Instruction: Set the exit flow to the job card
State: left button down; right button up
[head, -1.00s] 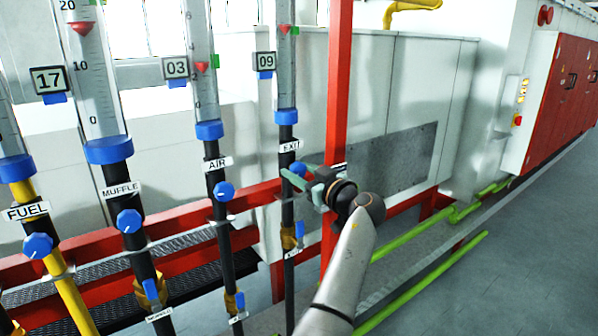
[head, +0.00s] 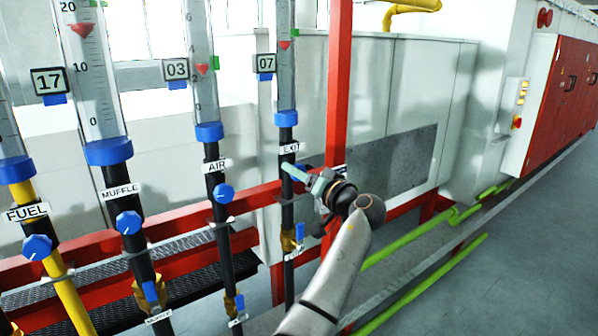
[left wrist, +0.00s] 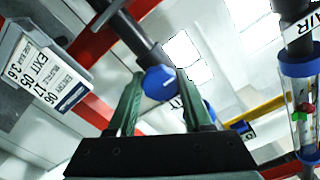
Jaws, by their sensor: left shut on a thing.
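The EXIT flow tube (head: 286,75) stands right of the AIR tube in the head view. Its display (head: 265,64) reads 07, and its red float (head: 284,45) sits a little below a green marker (head: 295,33). My left gripper (head: 299,174) is at the knob below the EXIT label (head: 290,148). My right gripper is out of view.
The AIR knob (head: 223,193), MUFFLE knob (head: 129,222) and FUEL knob (head: 37,247) stand to the left. A red post (head: 338,80) rises close behind my gripper. A blue-handled valve (head: 300,232) is below it. Open floor lies at the right.

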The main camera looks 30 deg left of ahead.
pick_arm(q)
jog(key=shift+r+m+p, duration=0.15)
jog(key=shift+m+p, duration=0.45)
jog(key=shift+m, duration=1.1)
jog(key=shift+c, duration=1.6)
grip_release()
jog(key=b+v, duration=0.2)
jog(key=v, duration=1)
jog(key=shift+d+b, duration=0.25)
jog(key=shift+b, duration=0.1)
